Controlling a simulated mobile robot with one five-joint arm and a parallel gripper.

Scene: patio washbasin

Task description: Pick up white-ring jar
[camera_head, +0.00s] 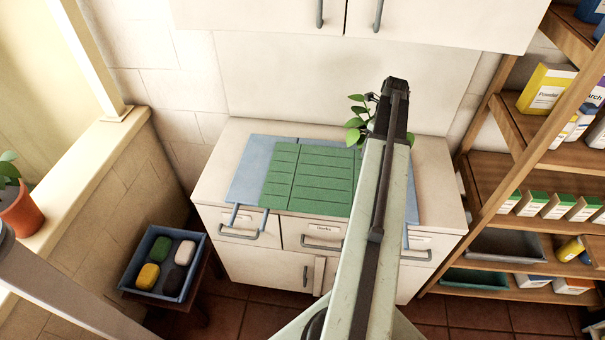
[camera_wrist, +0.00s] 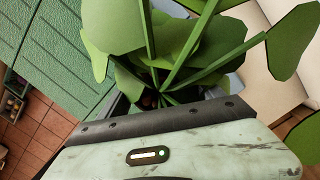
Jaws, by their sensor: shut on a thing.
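A leafy green plant (camera_head: 357,124) shows just left of the end of my arm, above the back of the counter. In the wrist view its broad leaves and stems (camera_wrist: 190,50) fill the top middle, and the stems run down to a dark spot right beyond my gripper (camera_wrist: 155,118). My gripper is shut on the vessel that the stems come from. That vessel is almost wholly hidden by leaves and by my gripper, and I cannot see a white ring on it.
The white counter (camera_head: 240,150) bears a green ribbed board (camera_head: 310,178) over a blue one (camera_head: 250,165). Wall cupboards (camera_head: 420,20) hang above. A wooden shelf rack (camera_head: 500,140) stands right. A blue tray (camera_head: 135,284) with several coloured blocks sits low left.

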